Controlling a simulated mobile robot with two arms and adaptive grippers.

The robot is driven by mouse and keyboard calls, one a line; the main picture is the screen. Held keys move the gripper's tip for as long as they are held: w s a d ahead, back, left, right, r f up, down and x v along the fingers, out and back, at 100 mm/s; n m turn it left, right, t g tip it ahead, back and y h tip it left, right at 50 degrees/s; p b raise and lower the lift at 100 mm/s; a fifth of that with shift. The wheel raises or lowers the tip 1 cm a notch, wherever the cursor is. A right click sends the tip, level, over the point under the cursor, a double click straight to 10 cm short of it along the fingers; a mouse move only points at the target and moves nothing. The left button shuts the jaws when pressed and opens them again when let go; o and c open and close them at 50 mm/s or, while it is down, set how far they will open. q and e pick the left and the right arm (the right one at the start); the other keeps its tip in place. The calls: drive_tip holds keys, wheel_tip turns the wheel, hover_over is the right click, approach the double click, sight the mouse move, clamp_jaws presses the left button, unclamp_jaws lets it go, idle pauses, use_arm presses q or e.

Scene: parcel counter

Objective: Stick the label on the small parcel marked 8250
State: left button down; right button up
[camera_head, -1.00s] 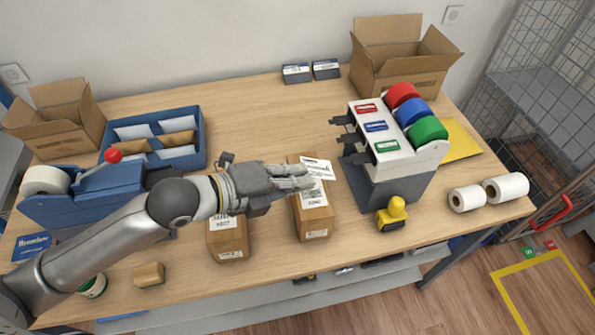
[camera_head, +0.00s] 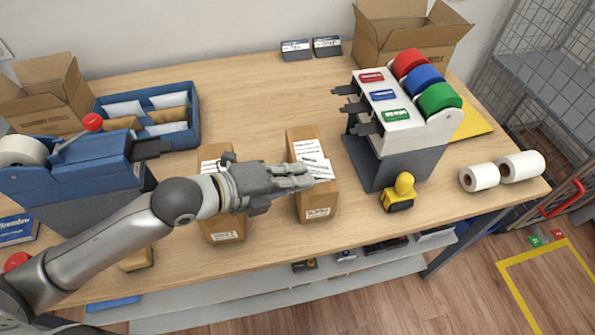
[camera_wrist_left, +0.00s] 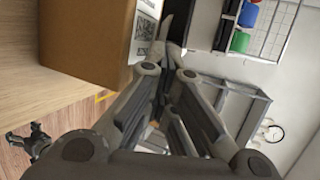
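My left gripper (camera_head: 311,177) is above the right-hand small brown parcel (camera_head: 319,200). Its fingers are close together at a tilted white label (camera_head: 323,168), which they appear to hold. The label overlaps the parcel's top; whether it touches is unclear. Another printed white paper (camera_head: 306,149) shows on that parcel's top. A second small parcel (camera_head: 224,226) stands to the left, partly behind my arm. The printed numbers are too small to read. In the left wrist view the fingertips (camera_wrist_left: 172,45) are beside a parcel (camera_wrist_left: 85,40). My right gripper (camera_wrist_left: 30,140) appears small there.
The label dispenser (camera_head: 385,165) with red, blue and green rolls stands right of the parcels. A blue tray (camera_head: 150,112) and open box (camera_head: 45,95) are at left.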

use_arm(q)
drive_tip(key=c, duration=2.2)
unclamp_jaws()
drive_tip(key=o, duration=0.6)
drive_tip(key=shift+f, duration=0.1)
drive_tip(key=shift+o, duration=0.2)
drive_tip(key=shift+a, duration=0.1)
drive_tip(key=p+v, duration=0.1)
drive_tip(key=v, duration=0.4)
drive_tip(key=shift+s+a, duration=0.1)
wheel_tip(320, 180, up, 7)
drive_tip(key=s+a+p, duration=0.1)
drive_tip(key=p, duration=0.4)
drive_tip(key=shift+a+p, duration=0.25)
drive_tip(key=shift+p, duration=0.1)
